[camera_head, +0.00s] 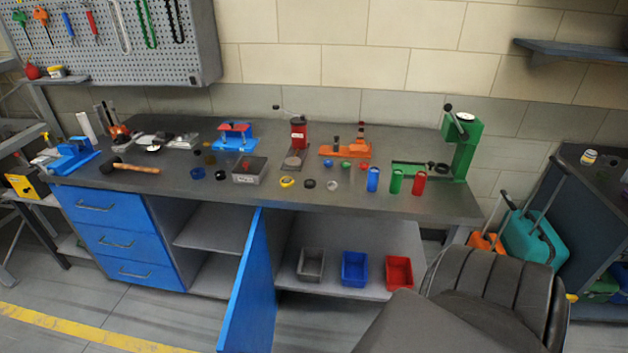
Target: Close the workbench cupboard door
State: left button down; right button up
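The workbench (380,199) stands ahead with a dark top. Its blue cupboard door (250,290) stands open, swung out toward me and seen nearly edge-on. It hangs at the middle of the bench front. To its left is an open shelved compartment (212,232). To its right is another open compartment with a shelf (320,291) holding bins. I cannot make out a handle on the door. Neither of my grippers shows in the head view.
Blue drawers (115,240) at the left are shut. A grey bin (311,264), a blue bin (355,268) and a red bin (399,272) sit on the right shelf. A dark padded chair (490,300) stands at front right. Floor is clear at left front.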

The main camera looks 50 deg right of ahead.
aim_at(249, 322)
jog(key=z, duration=0.7)
jog(key=k, duration=0.65)
jog(key=z, duration=0.25)
jog(key=i, duration=1)
jog(key=u, duration=0.05)
